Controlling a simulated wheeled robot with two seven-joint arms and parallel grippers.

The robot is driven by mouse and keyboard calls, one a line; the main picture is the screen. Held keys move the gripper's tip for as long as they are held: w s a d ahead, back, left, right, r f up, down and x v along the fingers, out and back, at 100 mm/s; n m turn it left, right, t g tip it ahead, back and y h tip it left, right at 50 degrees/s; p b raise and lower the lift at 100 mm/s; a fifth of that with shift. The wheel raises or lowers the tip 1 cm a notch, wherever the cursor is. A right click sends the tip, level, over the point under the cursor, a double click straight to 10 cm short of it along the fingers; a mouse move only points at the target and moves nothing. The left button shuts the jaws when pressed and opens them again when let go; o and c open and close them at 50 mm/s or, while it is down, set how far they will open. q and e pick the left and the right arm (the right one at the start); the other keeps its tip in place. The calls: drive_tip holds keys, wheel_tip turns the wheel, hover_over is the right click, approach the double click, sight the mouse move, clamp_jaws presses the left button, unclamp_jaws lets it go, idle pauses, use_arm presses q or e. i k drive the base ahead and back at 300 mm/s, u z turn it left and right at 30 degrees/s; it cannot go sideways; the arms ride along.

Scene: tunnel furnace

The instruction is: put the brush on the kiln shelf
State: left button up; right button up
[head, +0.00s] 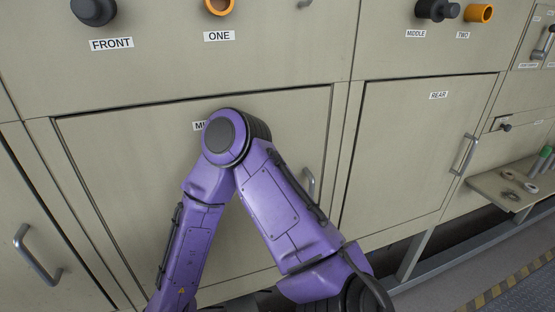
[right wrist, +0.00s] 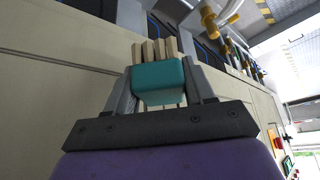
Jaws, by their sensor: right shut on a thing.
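In the right wrist view my right gripper (right wrist: 160,84) is shut on a teal block with several tan strips standing out beyond it, which seems to be the brush (right wrist: 160,76). The grey fingers press on its left and right sides. Neither gripper shows in the head view, where a bent purple arm of mine fills the middle. A small shelf (head: 487,185) juts from the furnace wall at the right of the head view. I cannot tell if it is the kiln shelf. My left gripper is out of view.
Rings (head: 510,195) and green-topped cylinders (head: 543,160) lie or stand on the shelf. The furnace front has a rear door (head: 410,150) with a protruding handle (head: 464,155). Knobs stick out above the doors. The floor at the lower right looks clear.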

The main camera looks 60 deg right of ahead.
sight(484, 182)
drive_tip(key=u, duration=1.2)
drive_tip(key=k, duration=2.2)
drive_tip(key=z, duration=2.85)
